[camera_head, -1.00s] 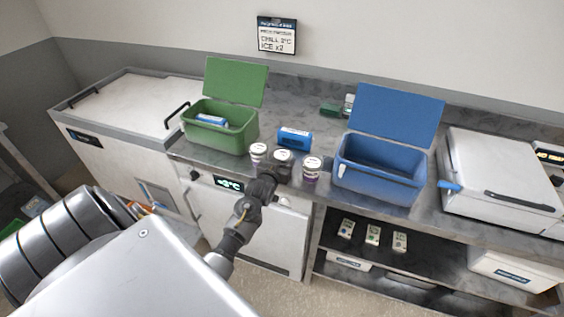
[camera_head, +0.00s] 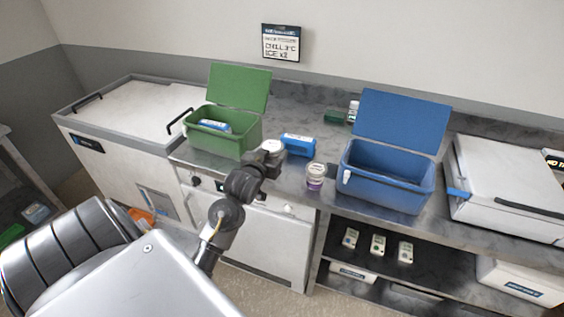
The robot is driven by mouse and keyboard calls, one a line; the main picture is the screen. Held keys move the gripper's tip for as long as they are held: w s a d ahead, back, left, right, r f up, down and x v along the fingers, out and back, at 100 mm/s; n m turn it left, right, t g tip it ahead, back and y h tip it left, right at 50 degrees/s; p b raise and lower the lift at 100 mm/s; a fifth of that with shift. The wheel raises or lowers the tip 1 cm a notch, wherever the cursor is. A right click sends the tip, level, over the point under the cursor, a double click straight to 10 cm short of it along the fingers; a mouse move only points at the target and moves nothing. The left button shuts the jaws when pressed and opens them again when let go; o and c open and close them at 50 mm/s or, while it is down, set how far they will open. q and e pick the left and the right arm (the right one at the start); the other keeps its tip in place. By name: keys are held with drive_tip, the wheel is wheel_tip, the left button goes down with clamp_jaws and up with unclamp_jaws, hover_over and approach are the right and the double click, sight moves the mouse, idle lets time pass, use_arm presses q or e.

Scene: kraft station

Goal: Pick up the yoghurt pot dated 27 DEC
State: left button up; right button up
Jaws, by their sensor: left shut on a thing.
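One yoghurt pot (camera_head: 315,177) with a pale lid and purplish body stands upright near the counter's front edge. My left gripper (camera_head: 266,157) is to the left of it, over the front of the counter, shut on a yoghurt pot. A pale lid (camera_head: 271,146) shows just past the jaws; the rest of that pot is hidden by the gripper. A third pot is not clearly visible and may be behind the gripper. I cannot read any date on the pots. My right gripper is not in view.
An open green cool box (camera_head: 240,143) with a blue pack inside stands left, and an open, empty blue one (camera_head: 385,193) right. A blue pack (camera_head: 298,145) lies between them on the counter (camera_head: 300,205). A wall sign (camera_head: 281,43) hangs behind.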

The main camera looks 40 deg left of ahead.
use_arm(q)
drive_tip(key=s+r, duration=0.3)
drive_tip(key=s, duration=0.4)
drive_tip(key=shift+s+b, duration=0.3)
drive_tip(key=shift+s, duration=0.05)
